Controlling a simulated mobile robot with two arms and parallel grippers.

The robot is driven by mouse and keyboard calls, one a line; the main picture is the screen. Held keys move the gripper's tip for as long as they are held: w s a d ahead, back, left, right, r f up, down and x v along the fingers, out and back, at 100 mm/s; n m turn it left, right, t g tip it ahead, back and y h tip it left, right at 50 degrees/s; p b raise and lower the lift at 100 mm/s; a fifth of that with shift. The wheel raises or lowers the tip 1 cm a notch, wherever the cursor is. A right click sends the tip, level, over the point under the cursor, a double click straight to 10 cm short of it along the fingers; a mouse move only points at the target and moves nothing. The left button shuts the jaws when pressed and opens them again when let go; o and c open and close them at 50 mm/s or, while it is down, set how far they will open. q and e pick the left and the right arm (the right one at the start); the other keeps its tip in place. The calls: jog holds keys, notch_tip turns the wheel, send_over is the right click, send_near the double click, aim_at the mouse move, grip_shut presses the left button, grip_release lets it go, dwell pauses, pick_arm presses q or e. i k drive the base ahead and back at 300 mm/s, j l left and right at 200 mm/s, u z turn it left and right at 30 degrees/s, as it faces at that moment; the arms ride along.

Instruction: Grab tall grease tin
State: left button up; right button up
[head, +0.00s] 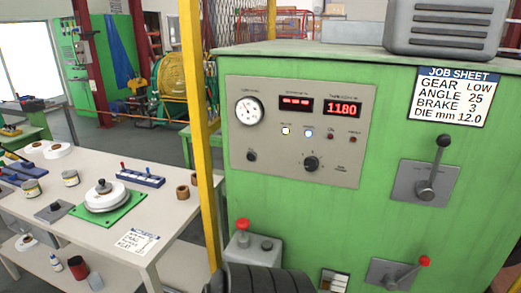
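Two small tins stand on the cream workbench at the left: one with a dark band and pale label (31,187), and one (71,178) further right with a pale body. On the lower shelf stands a dark red cylinder with a black top (78,268), beside a small white bottle (56,263). I cannot tell for sure which of these is the tall grease tin. Neither of my grippers is in view.
The workbench (165,207) also holds a scale-like stack on a green plate (107,200), a blue rack (140,177), brown rings (183,191) and a paper (137,241). A yellow post (197,120) stands between it and the green machine cabinet (300,200).

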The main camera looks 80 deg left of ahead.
aim_at(71, 177)
jog(key=u, duration=4.1)
jog(key=i+j, duration=0.15)
jog(key=i+j+z, duration=0.15)
jog(key=j, duration=0.25)
